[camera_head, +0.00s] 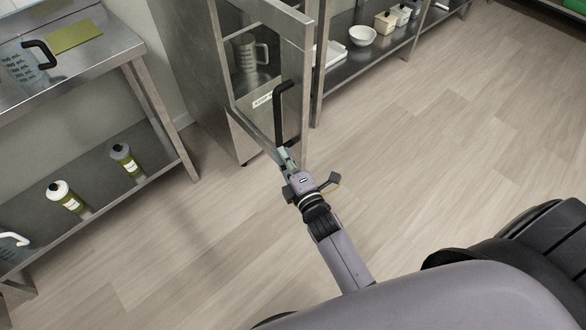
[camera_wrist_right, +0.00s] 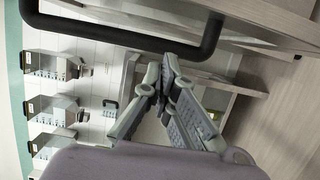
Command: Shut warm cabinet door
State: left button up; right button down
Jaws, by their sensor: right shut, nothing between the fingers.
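The warm cabinet (camera_head: 190,65) is a steel cabinet at the upper middle of the head view. Its steel-framed door (camera_head: 297,60) appears to stand partly open, its free side swung out toward me. A black bar handle (camera_head: 283,112) is on the door and also crosses the upper wrist view (camera_wrist_right: 130,40). My right gripper (camera_head: 287,158) is shut and empty, its tips by the handle's lower end and the door's lower corner. In the wrist view its fingertips (camera_wrist_right: 167,75) meet just below the handle; contact is unclear. My left gripper is out of view.
A clear measuring jug (camera_head: 246,54) shows within the cabinet. A steel table (camera_head: 95,62) with bottles on its lower shelf stands at left. Steel shelving (camera_head: 350,68) with a white bowl (camera_head: 362,36) stands right of the cabinet. The wooden floor (camera_head: 460,130) at right is clear.

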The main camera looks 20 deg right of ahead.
aim_at(296, 147)
jog(key=shift+w+d+p, duration=0.15)
jog(key=shift+w+d, duration=0.1)
jog(key=shift+d, duration=0.4)
jog(key=shift+w+d+p, duration=0.1)
jog(key=shift+w+d, duration=0.15)
jog(key=shift+d, duration=0.4)
jog(key=shift+w+d+p, duration=0.15)
jog(key=shift+w+d, duration=0.1)
jog(key=shift+d, duration=0.4)
jog(key=shift+d, duration=0.1)
